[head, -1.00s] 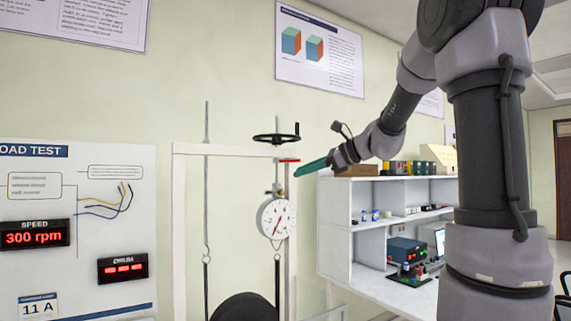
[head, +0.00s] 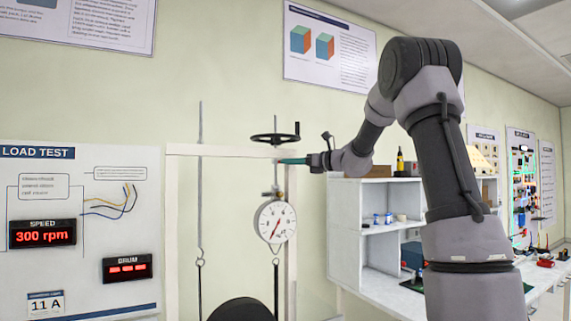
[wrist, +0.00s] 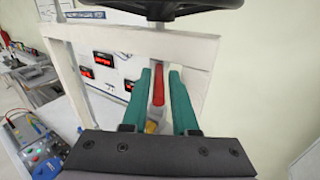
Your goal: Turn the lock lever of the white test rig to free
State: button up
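The white test rig (head: 174,240) stands against the wall, with a black handwheel (head: 275,138) on its top beam. The red lock lever (wrist: 158,90) sits below the handwheel in the wrist view and points toward my gripper. My gripper (head: 292,161) is at the rig's upper right corner, level with the lever. In the wrist view its two teal fingers (wrist: 160,80) are apart, one on each side of the lever, with a gap visible on both sides. In the head view the lever is hidden by my gripper.
A round dial gauge (head: 275,221) hangs below the lever, above a black drum (head: 242,310). The load test panel (head: 82,262) is at left. White shelving (head: 343,225) stands right of the rig. The wall space above the handwheel is clear.

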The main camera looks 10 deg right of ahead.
jog(key=shift+x, duration=1.15)
grip_shut()
dwell(0.6)
